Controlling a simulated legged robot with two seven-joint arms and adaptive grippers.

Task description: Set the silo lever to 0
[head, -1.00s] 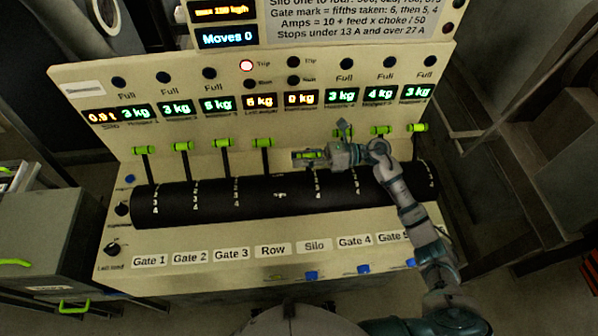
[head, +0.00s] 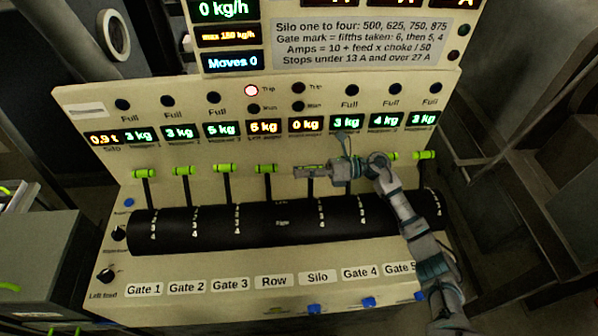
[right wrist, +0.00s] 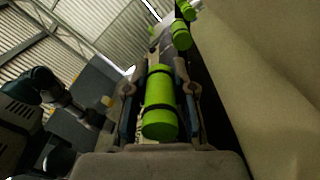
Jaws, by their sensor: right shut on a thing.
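The silo lever (head: 311,187) stands in the slot above the "Silo" label (head: 317,277), its stem upright at the upper end of the black drum (head: 275,232). My right gripper (head: 306,171) is shut on its green handle. In the right wrist view the green handle (right wrist: 160,101) lies between the two fingers. In the head view the gripper hides most of the handle. The scale mark at this lever cannot be read clearly. My left gripper is not in view.
The Row lever (head: 267,169) stands close left of my gripper, with the Gate 3 lever (head: 226,168) beyond it. Gate levers on the right are partly behind my right arm. A display (head: 234,62) reads "Moves 0".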

